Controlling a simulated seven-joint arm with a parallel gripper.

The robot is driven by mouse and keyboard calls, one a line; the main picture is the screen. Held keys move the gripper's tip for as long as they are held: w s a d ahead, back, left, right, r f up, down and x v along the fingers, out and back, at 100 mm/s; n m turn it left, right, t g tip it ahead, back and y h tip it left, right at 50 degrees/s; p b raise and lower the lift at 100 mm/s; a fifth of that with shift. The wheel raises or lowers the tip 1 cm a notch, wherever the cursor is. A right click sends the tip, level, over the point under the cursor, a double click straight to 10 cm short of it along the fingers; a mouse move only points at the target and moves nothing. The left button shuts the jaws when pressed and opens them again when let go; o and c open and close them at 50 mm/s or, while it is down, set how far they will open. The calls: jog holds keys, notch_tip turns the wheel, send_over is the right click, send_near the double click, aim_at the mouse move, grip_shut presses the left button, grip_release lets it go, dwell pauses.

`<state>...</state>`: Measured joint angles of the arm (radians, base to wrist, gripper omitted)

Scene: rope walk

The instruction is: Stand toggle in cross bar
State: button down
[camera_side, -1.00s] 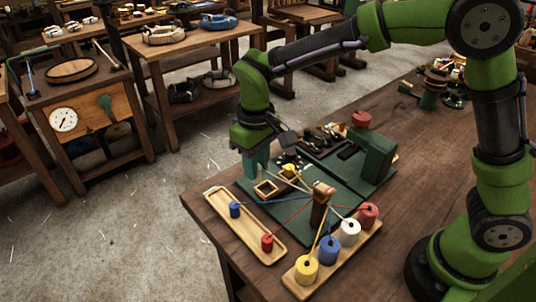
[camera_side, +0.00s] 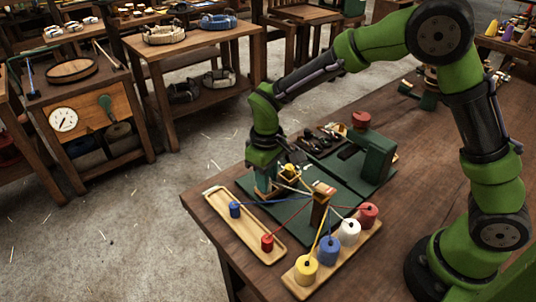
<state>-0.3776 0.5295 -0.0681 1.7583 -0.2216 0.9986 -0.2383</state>
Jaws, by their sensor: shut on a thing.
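My gripper (camera_side: 265,177) points down at the far left of the green board (camera_side: 335,183), shut on a small piece that its fingers mostly hide. I take it for the toggle. A small wooden square (camera_side: 263,187) shows at the fingertips; whether they touch it I cannot tell. A yellow piece (camera_side: 290,169) sits just right of the fingers. A wooden post (camera_side: 320,207) stands at the board's front, with strands gathered at its top. Pale strands run from there towards my gripper. I cannot make out which part is the cross bar.
A long wooden tray (camera_side: 262,239) at the left holds a blue bobbin (camera_side: 235,210) and a red bobbin (camera_side: 267,243). Yellow (camera_side: 306,267), blue (camera_side: 330,250), white (camera_side: 350,232) and red (camera_side: 369,214) spools stand on a front rack. A green stand (camera_side: 375,155) rises behind right.

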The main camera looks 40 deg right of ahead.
jog(key=shift+f, duration=0.15)
jog(key=c, duration=0.9)
grip_release()
notch_tip(320, 180, up, 12)
jog(key=s+d+r+m+t, duration=0.2)
jog(key=s+d, duration=0.1)
jog(key=s, duration=0.2)
jog(key=s+d+r+m+t+y, duration=0.1)
jog(key=s+d+r+m+t, duration=0.1)
jog(key=s+d, duration=0.2)
jog(key=s+d+r+m+t+y, duration=0.1)
jog(key=s+d+r+m+t, duration=0.2)
jog(key=s, duration=0.5)
jog(key=shift+s+d, duration=0.25)
jog(key=shift+r, duration=0.1)
